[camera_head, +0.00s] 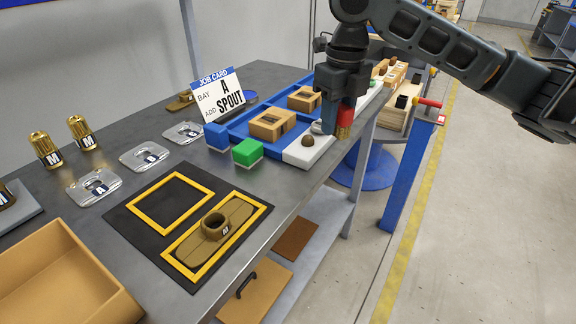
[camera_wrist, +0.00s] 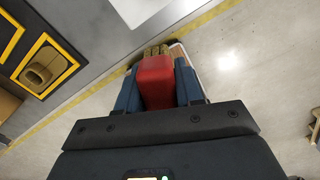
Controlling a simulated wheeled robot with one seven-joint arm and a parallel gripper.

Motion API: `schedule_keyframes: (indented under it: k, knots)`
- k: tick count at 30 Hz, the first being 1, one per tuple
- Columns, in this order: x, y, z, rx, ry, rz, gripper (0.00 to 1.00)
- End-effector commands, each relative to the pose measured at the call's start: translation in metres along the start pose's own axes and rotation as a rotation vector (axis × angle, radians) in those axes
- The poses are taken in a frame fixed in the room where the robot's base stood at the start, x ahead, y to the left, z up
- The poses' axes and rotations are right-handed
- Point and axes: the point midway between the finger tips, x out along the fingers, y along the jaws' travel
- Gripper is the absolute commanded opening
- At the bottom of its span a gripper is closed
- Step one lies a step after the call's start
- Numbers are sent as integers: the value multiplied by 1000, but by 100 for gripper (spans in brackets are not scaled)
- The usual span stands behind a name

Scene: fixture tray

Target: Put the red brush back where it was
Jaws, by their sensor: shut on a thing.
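The red brush (camera_head: 346,114) is in my gripper (camera_head: 333,108), with its tan bristles pointing down. It hangs over or beside the right edge of the bench, near the white strip (camera_head: 303,155); I cannot tell its exact height. In the wrist view the red brush (camera_wrist: 156,84) is clamped between two blue fingers, its bristles at the far end. The white strip carries a brown dome and a grey rounded piece beside the gripper. Part of the strip is hidden behind the gripper. No marked place for the brush is plain to see.
A blue tray (camera_head: 240,127) holds cardboard boxes, with a blue block (camera_head: 216,136) and green block (camera_head: 247,152) near it. A job card (camera_head: 218,95) stands behind. A black mat (camera_head: 149,229) with yellow frames lies in front. A red-handled tool (camera_head: 429,102) lies farther right.

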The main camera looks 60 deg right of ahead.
Motion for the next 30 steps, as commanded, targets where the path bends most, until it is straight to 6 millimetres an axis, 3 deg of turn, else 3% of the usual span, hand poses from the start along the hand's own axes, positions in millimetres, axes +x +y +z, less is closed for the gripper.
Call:
schedule_keyframes:
  k: [9, 15, 22, 30]
  knots:
    - [40, 61, 31, -5, 2, 2, 0]
    - [58, 86, 45, -2, 1, 2, 0]
    - [69, 92, 48, 0, 1, 1, 0]
    - [102, 91, 46, 0, 1, 1, 0]
